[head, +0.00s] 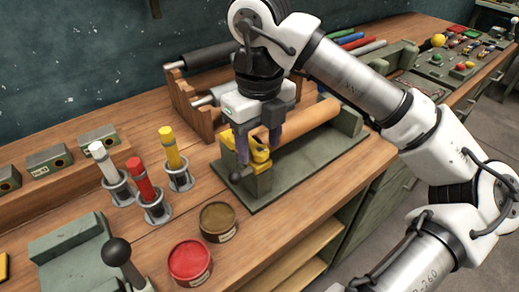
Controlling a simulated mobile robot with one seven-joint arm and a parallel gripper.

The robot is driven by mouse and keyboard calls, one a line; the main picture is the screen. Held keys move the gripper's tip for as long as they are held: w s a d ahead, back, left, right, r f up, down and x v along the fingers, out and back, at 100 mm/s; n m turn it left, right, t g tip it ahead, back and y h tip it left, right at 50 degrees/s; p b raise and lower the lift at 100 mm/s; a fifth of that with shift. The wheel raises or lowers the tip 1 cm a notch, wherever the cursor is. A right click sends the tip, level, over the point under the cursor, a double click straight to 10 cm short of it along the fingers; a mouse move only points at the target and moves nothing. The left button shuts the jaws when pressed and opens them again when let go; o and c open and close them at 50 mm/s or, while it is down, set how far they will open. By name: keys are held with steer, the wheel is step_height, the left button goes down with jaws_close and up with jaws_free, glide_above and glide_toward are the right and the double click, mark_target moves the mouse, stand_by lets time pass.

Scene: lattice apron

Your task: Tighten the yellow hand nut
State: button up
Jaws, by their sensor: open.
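The yellow hand nut (261,157) sits on the near-left end block of a green fixture (318,158) on the wooden bench. My gripper (257,151) points down over it, with its jaws apart. One finger appears on the left of the nut and the other on the right, close by; I cannot tell whether either touches it. The upper part of the nut is partly hidden by the fingers. A copper-coloured roller (309,124) lies in the fixture behind the nut.
Red, white and yellow sticks (173,150) stand upright in metal holders left of the fixture. A red tin (190,262) and a brown tin (218,221) stand in front. A wooden rack (190,106) with dark rollers is behind. A black-knobbed lever (119,254) rises at lower left.

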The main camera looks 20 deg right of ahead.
mark_target(259, 149)
steer(key=shift+f, duration=0.15)
steer(key=c, duration=0.9)
steer(key=shift+f+m+b, duration=0.15)
steer(key=shift+m+b, duration=0.15)
steer(key=shift+b, duration=0.1)
steer(key=shift+c, duration=0.4)
steer(key=shift+m, duration=0.5)
steer(key=o, duration=1)
steer(key=shift+r, duration=0.2)
step_height(259, 149, up, 14)
steer(key=p, duration=0.8)
steer(key=shift+f+p, duration=0.15)
steer(key=shift+p, duration=0.2)
